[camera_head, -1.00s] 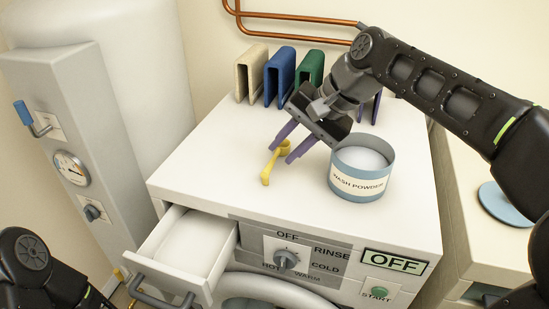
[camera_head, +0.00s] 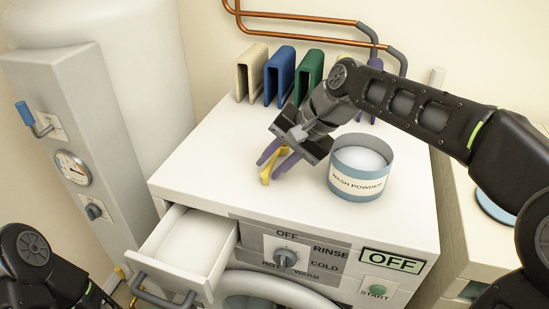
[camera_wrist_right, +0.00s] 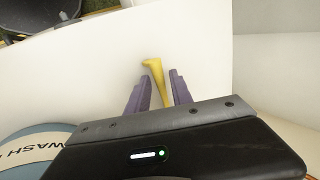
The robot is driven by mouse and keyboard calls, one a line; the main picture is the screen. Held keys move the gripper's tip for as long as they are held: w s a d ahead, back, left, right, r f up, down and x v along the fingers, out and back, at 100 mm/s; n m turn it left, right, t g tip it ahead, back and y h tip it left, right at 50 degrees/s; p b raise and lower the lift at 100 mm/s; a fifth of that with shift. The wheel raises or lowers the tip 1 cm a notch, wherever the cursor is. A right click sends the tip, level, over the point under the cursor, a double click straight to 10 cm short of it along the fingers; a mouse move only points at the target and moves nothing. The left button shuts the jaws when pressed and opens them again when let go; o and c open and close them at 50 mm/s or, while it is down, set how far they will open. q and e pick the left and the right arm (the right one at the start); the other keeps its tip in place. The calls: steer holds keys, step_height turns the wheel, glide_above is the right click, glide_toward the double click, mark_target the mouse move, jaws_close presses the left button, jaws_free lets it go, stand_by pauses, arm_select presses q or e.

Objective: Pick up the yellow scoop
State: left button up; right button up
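The yellow scoop (camera_head: 266,174) lies on the white top of the washing machine, left of the wash powder tub. My right gripper (camera_head: 268,162) is open and low over the scoop, with its purple fingers on either side of the handle. In the right wrist view the yellow handle (camera_wrist_right: 157,78) runs between the two fingers (camera_wrist_right: 158,92), with a gap visible on each side. The scoop's other end is hidden by the gripper. My left arm shows at the lower left, but its gripper is out of view.
A blue tub labelled wash powder (camera_head: 358,187) stands right of the gripper. Cream, blue and green folded items (camera_head: 280,76) stand along the back. The detergent drawer (camera_head: 150,268) is open at the front left. The machine top's left front is clear.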

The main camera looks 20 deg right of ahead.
jaws_close()
stand_by(0.3)
steer(key=shift+r, duration=0.15)
step_height(320, 180, up, 10)
stand_by(0.6)
stand_by(0.5)
